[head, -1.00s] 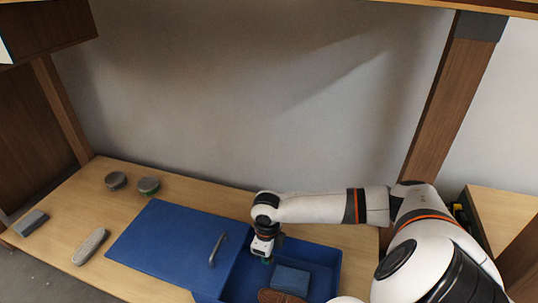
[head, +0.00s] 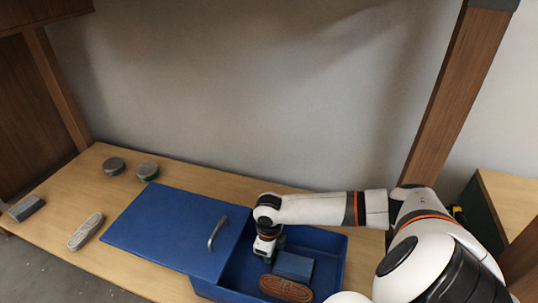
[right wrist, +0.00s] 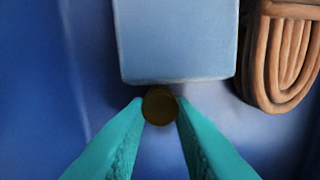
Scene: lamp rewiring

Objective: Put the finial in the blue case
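The blue case (head: 236,272) stands on the bench with its right part open. My right gripper (head: 264,259) reaches down inside it, near the left of the blue block. In the right wrist view, the small round brown finial (right wrist: 159,106) sits between the teal fingertips of my right gripper (right wrist: 159,103), which touch it on both sides. It is just below the edge of the pale blue block (right wrist: 177,40). Whether the finial touches the case floor cannot be told. In the head view the finial is hidden by the gripper. My left gripper is not in view.
The case also holds a brown ridged brush-like thing (head: 286,289) beside the blue block (head: 293,266). A blue lid with a handle (head: 170,230) covers the left. Two round tins (head: 114,166) (head: 148,171), a grey block (head: 27,208) and a grey oval thing (head: 86,231) lie left.

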